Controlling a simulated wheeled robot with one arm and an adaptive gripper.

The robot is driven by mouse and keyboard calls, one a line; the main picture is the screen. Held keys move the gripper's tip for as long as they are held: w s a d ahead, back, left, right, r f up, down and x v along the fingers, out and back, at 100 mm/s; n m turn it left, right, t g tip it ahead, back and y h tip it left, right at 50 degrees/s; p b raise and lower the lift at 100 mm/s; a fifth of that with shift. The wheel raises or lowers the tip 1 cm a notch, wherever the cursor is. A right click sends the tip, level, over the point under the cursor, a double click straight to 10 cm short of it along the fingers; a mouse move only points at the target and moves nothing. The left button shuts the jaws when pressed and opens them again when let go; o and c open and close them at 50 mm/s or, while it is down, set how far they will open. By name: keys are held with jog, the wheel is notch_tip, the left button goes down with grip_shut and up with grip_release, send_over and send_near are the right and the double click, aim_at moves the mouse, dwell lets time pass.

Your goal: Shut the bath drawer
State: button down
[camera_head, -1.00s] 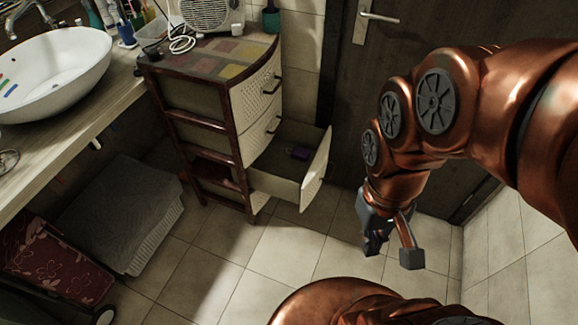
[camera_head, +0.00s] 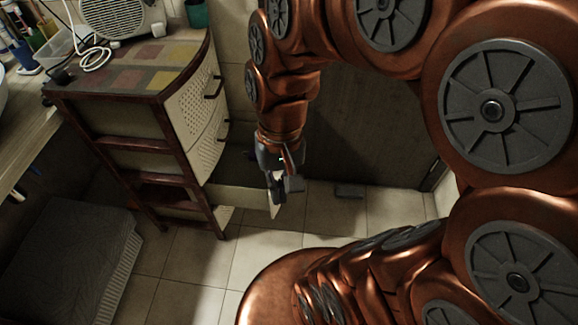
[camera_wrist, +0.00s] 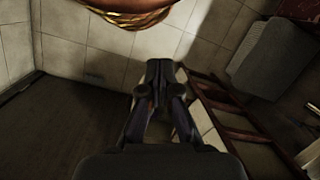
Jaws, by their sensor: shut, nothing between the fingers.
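The bath drawer (camera_head: 238,199) is pulled out of the lower part of a brown-framed cabinet (camera_head: 172,125). Its pale side wall shows; most of its front is hidden behind my gripper. My gripper (camera_head: 282,190) is shut and empty, pointing down at the drawer's outer end. I cannot tell whether it touches the drawer front. In the wrist view, my gripper (camera_wrist: 160,72) has its fingertips together, and a pale strip of the drawer (camera_wrist: 207,126) lies just right of it. The cabinet's upper two drawers are closed.
A dark door (camera_head: 360,125) stands behind my arm. A grey lidded basket (camera_head: 65,255) sits on the floor left of the cabinet. A fan heater (camera_head: 112,15) and cable lie on the cabinet top. The tiled floor before the drawer is clear.

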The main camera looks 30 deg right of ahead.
jog(key=w+d+f+m+t+y+b, duration=0.1)
jog(key=w+d+f+m+y+b, duration=0.1)
jog(key=w+d+f+m+b, duration=0.3)
jog(key=w+d+f+m+t+y+b, duration=0.1)
jog(key=w+d+f+m+b, duration=0.15)
jog(key=w+f+b, duration=0.45)
jog(key=w+d+f+m+t+y+b, duration=0.1)
jog(key=w+d+f+m+y+b, duration=0.15)
jog(key=w+f+m+b, duration=0.35)
jog(key=w+d+f+m+t+b, duration=0.25)
jog(key=d+f+m+b, duration=0.25)
jog(key=d+f, duration=0.5)
jog(key=w+d+f+m+t+b, duration=0.1)
jog(key=d+f+m+t+b, duration=0.2)
jog(key=d+f+m+b, duration=0.45)
jog(key=shift+w+a+f+n+g+h+b, duration=0.15)
jog(key=shift+w+a+f+n+b, duration=0.4)
jog(key=shift+w+f, duration=0.75)
jog(key=shift+w+a+f+n+h+b, duration=0.15)
jog(key=shift+w+a+f+n+b, duration=0.1)
jog(key=shift+w+a+f+b, duration=0.8)
jog(key=shift+w+a+f+n+g+h+b, duration=0.15)
jog(key=shift+w+a+f+n+b, duration=0.3)
jog(key=shift+w+f, duration=1.05)
jog(key=shift+w+r, duration=0.15)
jog(key=shift+r, duration=0.05)
jog(key=shift+w+r+p, duration=0.1)
jog(key=shift+p, duration=0.2)
